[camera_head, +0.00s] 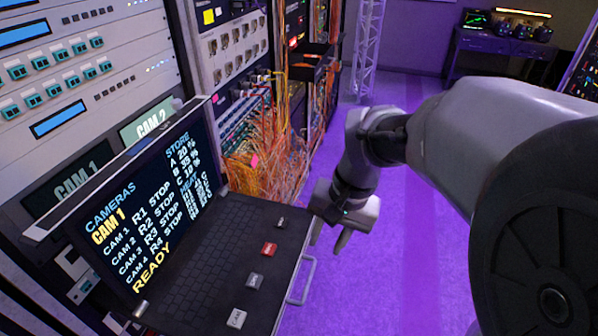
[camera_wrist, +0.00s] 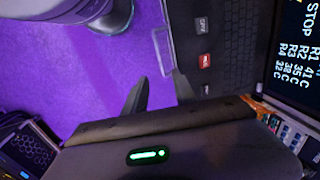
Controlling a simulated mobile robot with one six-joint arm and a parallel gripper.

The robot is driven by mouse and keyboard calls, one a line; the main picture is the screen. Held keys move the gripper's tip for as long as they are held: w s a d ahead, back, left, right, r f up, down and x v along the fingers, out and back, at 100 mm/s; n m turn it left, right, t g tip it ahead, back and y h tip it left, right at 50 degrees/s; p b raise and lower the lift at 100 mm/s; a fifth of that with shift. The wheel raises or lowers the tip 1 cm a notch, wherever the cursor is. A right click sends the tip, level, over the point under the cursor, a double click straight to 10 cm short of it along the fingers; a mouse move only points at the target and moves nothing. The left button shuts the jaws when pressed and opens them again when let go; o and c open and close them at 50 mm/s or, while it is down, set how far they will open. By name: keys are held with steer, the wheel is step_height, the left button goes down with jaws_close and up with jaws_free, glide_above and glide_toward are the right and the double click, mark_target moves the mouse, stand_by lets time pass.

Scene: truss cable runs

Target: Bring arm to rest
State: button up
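My arm (camera_head: 440,135) reaches in from the right of the head view, bent down towards the front edge of a pull-out console. My gripper (camera_head: 329,240) is beside the console's right edge, over the purple floor, and looks empty. In the wrist view my gripper (camera_wrist: 160,82) shows two dark fingers spread apart with nothing between them. The wrist view shows the console's handle and keys close beyond the fingertips. I cannot tell whether a finger touches the console.
The console has a keyboard (camera_head: 208,262), a red key (camera_head: 269,249), a lit screen (camera_head: 150,215) reading READY and a metal handle (camera_head: 303,280). Racks with orange cables (camera_head: 262,155) stand behind. A truss (camera_head: 368,45) and a desk (camera_head: 500,43) are farther back. Open floor (camera_head: 400,250) lies right.

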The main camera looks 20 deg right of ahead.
steer(key=r, duration=0.3)
steer(key=shift+s+d+r+p, duration=0.2)
steer(key=shift+s+d+p, duration=0.05)
steer(key=shift+p, duration=0.1)
steer(key=s+a+f+n+t+b, duration=0.2)
steer(key=s+a+t+b, duration=0.2)
steer(key=s+a, duration=0.5)
steer(key=shift+s+a+f+n+t+b, duration=0.15)
steer(key=shift+s+n+t+b, duration=0.2)
steer(key=shift+b, duration=0.75)
stand_by(1.8)
